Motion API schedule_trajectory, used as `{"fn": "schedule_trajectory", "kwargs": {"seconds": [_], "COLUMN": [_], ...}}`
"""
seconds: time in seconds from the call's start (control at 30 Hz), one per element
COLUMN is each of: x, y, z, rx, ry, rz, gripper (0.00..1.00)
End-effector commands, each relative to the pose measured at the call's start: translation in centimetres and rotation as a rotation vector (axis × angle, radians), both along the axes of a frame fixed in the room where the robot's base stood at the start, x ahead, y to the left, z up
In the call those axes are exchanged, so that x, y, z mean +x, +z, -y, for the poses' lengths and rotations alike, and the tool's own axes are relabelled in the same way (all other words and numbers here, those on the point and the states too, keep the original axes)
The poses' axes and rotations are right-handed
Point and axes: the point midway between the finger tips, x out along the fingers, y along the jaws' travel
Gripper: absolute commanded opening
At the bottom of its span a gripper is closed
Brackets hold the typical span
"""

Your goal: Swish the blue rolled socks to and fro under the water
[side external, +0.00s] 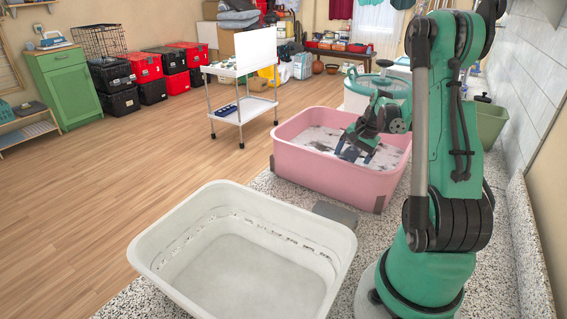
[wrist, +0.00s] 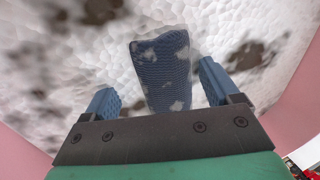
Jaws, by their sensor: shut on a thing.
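The blue rolled socks (wrist: 164,72) show in the wrist view between my gripper's two blue fingers, with white patches of suds on them. My gripper (side external: 356,154) points down inside the pink tub (side external: 340,178) in the side view and is shut on the socks. White suds with dark open patches (side external: 322,140) cover the water around it. I cannot tell how deep the socks sit, and they are hard to make out in the side view.
A teal-rimmed white bucket (side external: 367,88) stands behind the pink tub, and a green bin (side external: 490,122) is at the right by the tiled wall. A white cart (side external: 240,112) stands on the floor beyond.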

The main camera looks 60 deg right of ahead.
Motion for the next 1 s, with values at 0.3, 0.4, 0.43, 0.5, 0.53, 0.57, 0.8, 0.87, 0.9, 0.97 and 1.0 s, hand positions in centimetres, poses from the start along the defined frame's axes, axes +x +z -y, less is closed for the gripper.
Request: {"fn": "schedule_trajectory", "kwargs": {"seconds": [0.3,0.4,0.43,0.5,0.53,0.57,0.8,0.87,0.9,0.97,1.0], "x": [4.9,5.6,5.7,5.7,5.5,5.2,1.6,0.7,0.1,-0.5,-0.8], "y": [0.0,0.0,0.0,0.0,0.0,0.0,0.0,0.0,0.0,0.0,0.0], "z": [0.2,0.2,0.2,0.2,0.3,0.3,0.1,0.0,0.0,0.0,0.0], "rx": [0.000,0.000,0.000,0.000,0.000,0.000,0.000,0.000,0.000,0.000,0.001], "ry": [0.004,0.001,0.001,0.000,-0.001,-0.002,-0.004,-0.005,-0.003,-0.004,-0.002], "rz": [0.000,0.001,0.001,0.000,0.000,0.000,0.000,0.000,0.000,0.000,0.000], "gripper": [0.30,0.30,0.30,0.30,0.30,0.30,0.30,0.30,0.30,0.30,0.30]}}
